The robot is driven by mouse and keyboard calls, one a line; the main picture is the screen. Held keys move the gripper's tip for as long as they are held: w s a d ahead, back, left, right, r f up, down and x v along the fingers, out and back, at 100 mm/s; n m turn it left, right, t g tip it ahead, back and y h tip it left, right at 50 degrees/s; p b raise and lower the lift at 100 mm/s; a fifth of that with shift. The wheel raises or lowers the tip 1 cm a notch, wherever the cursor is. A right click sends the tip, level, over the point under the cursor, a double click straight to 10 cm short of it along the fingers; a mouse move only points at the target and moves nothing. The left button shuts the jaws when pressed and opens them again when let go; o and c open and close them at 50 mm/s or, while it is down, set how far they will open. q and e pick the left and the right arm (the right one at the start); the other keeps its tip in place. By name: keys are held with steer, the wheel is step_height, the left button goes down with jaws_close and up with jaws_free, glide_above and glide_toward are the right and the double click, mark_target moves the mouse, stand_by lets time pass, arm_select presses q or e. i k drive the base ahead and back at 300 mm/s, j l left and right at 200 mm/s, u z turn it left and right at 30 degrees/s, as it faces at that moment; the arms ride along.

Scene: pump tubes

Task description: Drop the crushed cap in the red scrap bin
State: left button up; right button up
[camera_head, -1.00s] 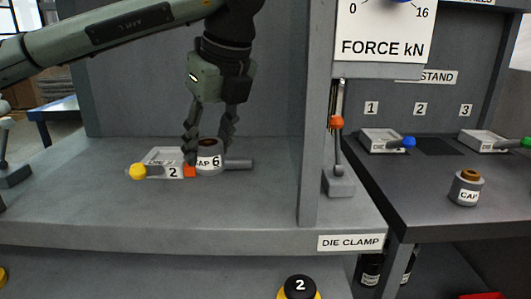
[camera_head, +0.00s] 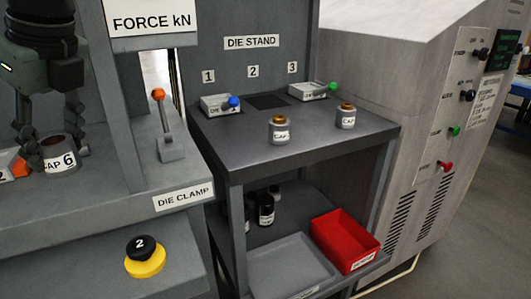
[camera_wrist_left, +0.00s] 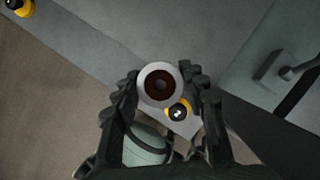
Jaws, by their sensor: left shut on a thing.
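My left gripper (camera_head: 52,158) is at the far left of the head view, its dark fingers on either side of a grey cap marked 6 (camera_head: 60,159). It is shut on this cap, which stands upright. In the left wrist view the cap's round rim and dark brown hollow (camera_wrist_left: 161,84) show between the fingertips. I cannot tell whether it touches the surface below. The red scrap bin (camera_head: 363,252) is on the lower shelf at the right, below the die stand. My right gripper is not in view.
The die stand (camera_head: 310,145) holds two caps (camera_head: 281,132) (camera_head: 345,117) and two dies (camera_head: 220,103) (camera_head: 313,91). A grey tray (camera_head: 288,270) lies left of the bin. A clamp lever (camera_head: 165,125) and a grey post (camera_head: 112,110) stand right of my gripper.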

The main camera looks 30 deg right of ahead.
mark_target(347, 252)
steer(key=k+l, duration=0.15)
steer(key=l, duration=0.25)
steer(key=k+l, duration=0.15)
steer(key=l, duration=0.95)
steer(key=k+l, duration=0.15)
steer(key=l, duration=1.25)
steer(key=k+l, duration=0.15)
steer(key=l, duration=0.5)
steer(key=i+l, duration=0.1)
steer(key=i, duration=0.35)
